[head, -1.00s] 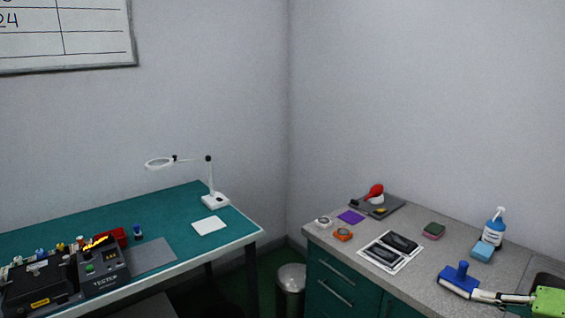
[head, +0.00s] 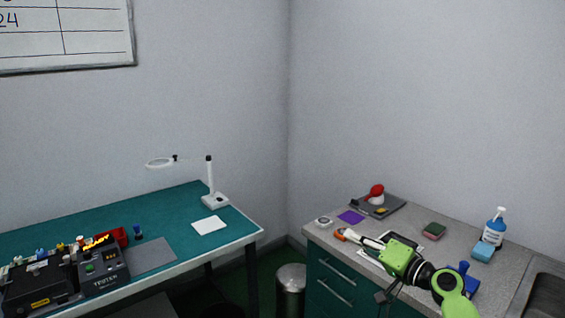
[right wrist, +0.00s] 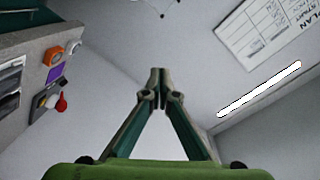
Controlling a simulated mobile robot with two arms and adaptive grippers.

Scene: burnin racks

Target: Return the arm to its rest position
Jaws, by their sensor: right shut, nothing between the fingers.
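My right arm comes in from the lower right of the head view, over the grey counter (head: 408,214). Its green and black gripper (head: 350,235) points left, with the fingertips in front of the orange round item (head: 340,234). In the right wrist view the two fingers (right wrist: 158,75) meet at their tips, with nothing between them. The gripper covers part of the tray of dark devices (head: 404,241). My left gripper is not in view.
The counter holds a red-topped item (head: 376,191), a purple square (head: 351,217), a sponge (head: 434,231), a spray bottle (head: 495,226) and a blue tool (head: 467,279) partly behind my arm. A teal bench (head: 75,227) stands left, a bin (head: 291,282) between.

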